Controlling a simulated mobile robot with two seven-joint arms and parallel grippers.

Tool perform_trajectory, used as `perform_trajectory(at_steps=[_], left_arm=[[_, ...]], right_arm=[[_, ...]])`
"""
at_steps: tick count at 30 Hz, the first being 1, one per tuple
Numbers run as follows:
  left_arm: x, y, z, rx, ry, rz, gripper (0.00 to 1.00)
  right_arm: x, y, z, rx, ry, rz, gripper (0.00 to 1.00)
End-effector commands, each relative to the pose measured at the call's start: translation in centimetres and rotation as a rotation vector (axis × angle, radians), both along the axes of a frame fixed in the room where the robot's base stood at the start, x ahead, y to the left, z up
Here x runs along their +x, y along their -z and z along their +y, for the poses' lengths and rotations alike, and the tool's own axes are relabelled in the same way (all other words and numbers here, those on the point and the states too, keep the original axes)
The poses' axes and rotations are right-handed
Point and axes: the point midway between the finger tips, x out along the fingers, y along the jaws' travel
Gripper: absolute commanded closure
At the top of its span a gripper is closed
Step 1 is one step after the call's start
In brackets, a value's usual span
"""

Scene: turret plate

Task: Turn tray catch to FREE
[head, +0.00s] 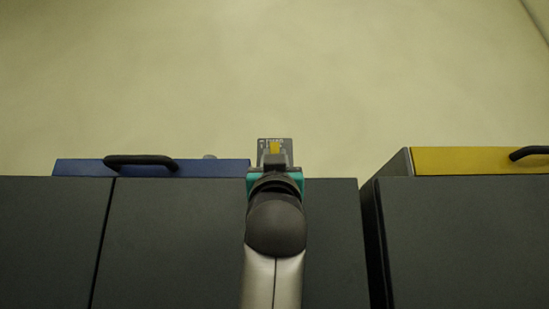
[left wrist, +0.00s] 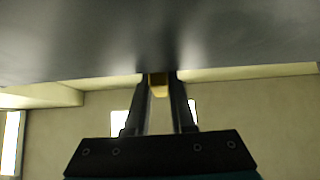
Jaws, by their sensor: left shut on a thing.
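The tray catch shows as a yellow piece (head: 275,147) on a small grey plate (head: 262,144) with light markings, at the middle of the head view. The markings are too small to read. My left gripper (head: 275,158) reaches up to the plate and is shut on the yellow piece. In the left wrist view the yellow piece (left wrist: 158,86) sits between the two dark fingertips, just under a grey surface (left wrist: 90,35). The gripper hides the lower part of the plate. My right gripper is in neither view.
Dark grey cabinet tops (head: 180,240) fill the lower part of the head view. A blue drawer front (head: 215,170) with a black handle (head: 140,161) is on the left. A yellow drawer front (head: 460,160) with a black handle is on the right. The floor beyond is clear.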

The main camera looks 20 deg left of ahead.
Motion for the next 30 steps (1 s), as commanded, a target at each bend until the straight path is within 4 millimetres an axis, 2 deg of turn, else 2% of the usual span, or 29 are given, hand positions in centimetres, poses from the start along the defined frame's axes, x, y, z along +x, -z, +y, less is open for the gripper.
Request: perform_trajectory(at_steps=[11, 12, 15, 23, 30], left_arm=[[0.1, 0.1, 0.0, -0.006, 0.002, 0.003, 1.00], [0.1, 0.1, 0.0, -0.006, 0.002, 0.003, 0.74], [0.1, 0.1, 0.0, -0.005, 0.001, 0.003, 0.65], [-0.1, 0.1, 0.0, -0.004, 0.001, 0.000, 0.65], [-1.6, 2.0, -0.5, -0.004, 0.003, -0.002, 0.65]], right_arm=[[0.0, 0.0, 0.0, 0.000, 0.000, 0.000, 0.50], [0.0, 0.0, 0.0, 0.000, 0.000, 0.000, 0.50], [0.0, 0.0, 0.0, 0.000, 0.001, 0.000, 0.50], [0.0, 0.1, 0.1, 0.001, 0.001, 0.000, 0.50], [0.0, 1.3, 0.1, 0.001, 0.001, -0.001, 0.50]])
